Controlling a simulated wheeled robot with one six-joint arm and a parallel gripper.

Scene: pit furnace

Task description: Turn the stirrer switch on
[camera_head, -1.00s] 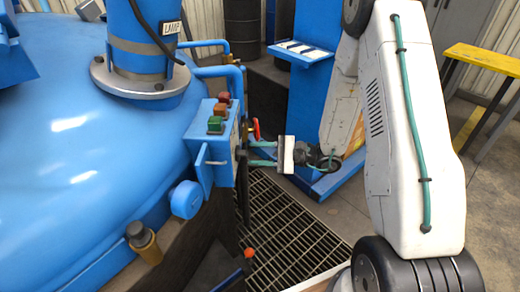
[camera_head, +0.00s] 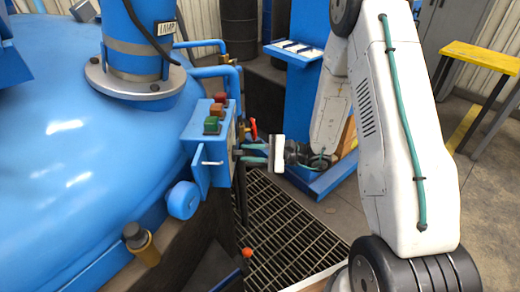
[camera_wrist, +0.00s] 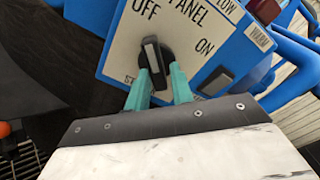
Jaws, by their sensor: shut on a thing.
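The stirrer switch is a black rotary knob (camera_wrist: 152,58) with a light pointer line, on a white panel face (camera_wrist: 125,40) marked OFF and ON. Its pointer tilts toward the OFF side of upright. My gripper (camera_wrist: 160,82) has its two green fingers closed around the lower part of the knob, seen in the wrist view. In the head view my gripper (camera_head: 250,154) reaches the right side of the blue control box (camera_head: 209,158). The panel face and knob are mostly hidden there.
Red, orange and green buttons (camera_head: 212,123) sit on top of the box. A red lever (camera_head: 253,130) stands close above my gripper. The large blue furnace lid (camera_head: 70,160) fills the left. Floor grating (camera_head: 290,230) lies below, and an orange-tipped lever (camera_head: 247,252) rises there.

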